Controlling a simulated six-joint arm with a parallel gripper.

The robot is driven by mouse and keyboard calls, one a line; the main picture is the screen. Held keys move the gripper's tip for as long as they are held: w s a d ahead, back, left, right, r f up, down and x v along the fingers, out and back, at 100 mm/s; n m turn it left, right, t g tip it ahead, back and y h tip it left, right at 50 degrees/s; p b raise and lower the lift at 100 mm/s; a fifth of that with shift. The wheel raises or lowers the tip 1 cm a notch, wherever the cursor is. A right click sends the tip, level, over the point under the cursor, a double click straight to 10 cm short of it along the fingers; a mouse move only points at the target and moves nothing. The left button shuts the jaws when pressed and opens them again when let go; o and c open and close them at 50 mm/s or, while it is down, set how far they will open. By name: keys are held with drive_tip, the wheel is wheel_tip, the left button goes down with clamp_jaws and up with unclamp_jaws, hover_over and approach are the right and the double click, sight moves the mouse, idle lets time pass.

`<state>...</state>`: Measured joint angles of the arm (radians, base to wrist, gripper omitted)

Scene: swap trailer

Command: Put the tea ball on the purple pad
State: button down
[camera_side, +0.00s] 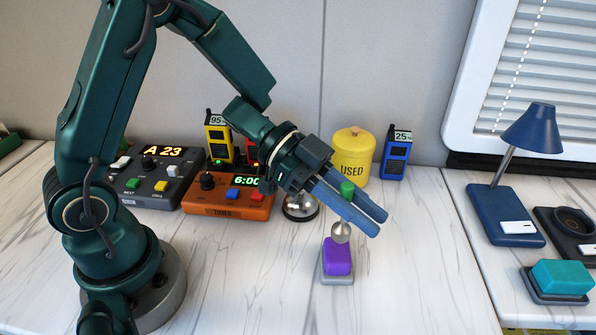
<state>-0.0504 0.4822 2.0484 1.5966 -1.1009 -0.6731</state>
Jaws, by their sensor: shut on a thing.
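My gripper (379,224), with two long blue fingers, reaches down to the right over the purple pad. It is shut on the tea ball (341,232), a small silver ball below the fingers. A green knob (347,188) shows above the fingers and looks like the top of the tea ball's handle; the fingers hide the part between. The purple pad (338,258) sits on a small grey base on the white table. The ball appears right at the pad's far upper edge; I cannot tell whether it touches.
Behind stand a yellow USED canister (353,158), a blue radio (396,155), a silver bell (300,206) and an orange timer box (228,198). A blue lamp (507,215) and a teal pad (561,277) are at right. The table front is clear.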

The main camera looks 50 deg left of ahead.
drive_tip(key=shift+f, duration=1.15)
drive_tip(key=shift+f, duration=0.1)
drive_tip(key=c, duration=0.8)
unclamp_jaws()
